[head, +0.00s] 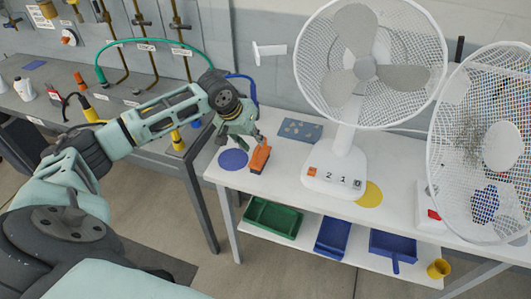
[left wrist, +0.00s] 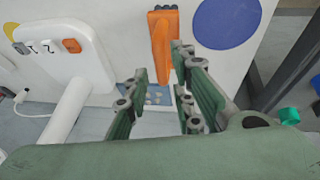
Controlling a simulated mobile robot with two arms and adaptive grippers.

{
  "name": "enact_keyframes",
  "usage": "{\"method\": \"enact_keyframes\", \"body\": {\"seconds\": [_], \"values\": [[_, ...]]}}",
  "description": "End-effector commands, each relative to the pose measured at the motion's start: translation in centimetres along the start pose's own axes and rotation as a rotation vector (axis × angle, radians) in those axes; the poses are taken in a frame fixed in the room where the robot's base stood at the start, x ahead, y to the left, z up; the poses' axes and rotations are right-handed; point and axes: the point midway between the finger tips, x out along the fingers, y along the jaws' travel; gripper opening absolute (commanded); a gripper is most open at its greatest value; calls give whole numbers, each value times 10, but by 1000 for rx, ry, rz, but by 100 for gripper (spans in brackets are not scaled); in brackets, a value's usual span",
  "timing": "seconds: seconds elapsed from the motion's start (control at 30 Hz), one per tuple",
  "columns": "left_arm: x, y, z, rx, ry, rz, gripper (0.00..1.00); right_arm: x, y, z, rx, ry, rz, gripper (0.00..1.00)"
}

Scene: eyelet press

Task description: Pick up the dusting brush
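An orange tool (head: 259,158) lies on the white table beside a blue disc; I take it for the dusting brush, but no bristles can be made out. In the left wrist view the orange tool (left wrist: 163,42) lies beyond the fingertips, partly hidden by one finger at its lower end. My left gripper (head: 241,138) is just above and beside it in the head view. In the left wrist view the gripper (left wrist: 160,78) is open, with nothing between its green-padded fingers. My right gripper is in neither view.
A white fan (head: 350,172) stands close to the right of the tool, with a second fan (head: 500,150) farther right. A blue disc (head: 233,159) and a blue-grey speckled piece (head: 300,130) flank the tool. A green tray (head: 272,218) and blue trays are on the lower shelf.

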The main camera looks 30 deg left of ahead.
Motion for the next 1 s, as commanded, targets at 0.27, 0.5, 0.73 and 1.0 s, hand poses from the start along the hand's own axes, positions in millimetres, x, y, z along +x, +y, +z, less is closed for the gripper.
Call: {"method": "enact_keyframes", "body": {"seconds": [0.27, 0.5, 0.73, 1.0], "values": [[33, 2, -4, -1, -3, 0, 23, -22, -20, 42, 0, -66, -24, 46], [60, 0, -4, 2, 0, -1, 23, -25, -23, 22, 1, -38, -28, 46], [62, 0, -3, 4, 0, -1, 23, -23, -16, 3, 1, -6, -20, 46], [62, 0, -3, 3, 0, -1, 0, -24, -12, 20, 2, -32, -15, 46]]}}
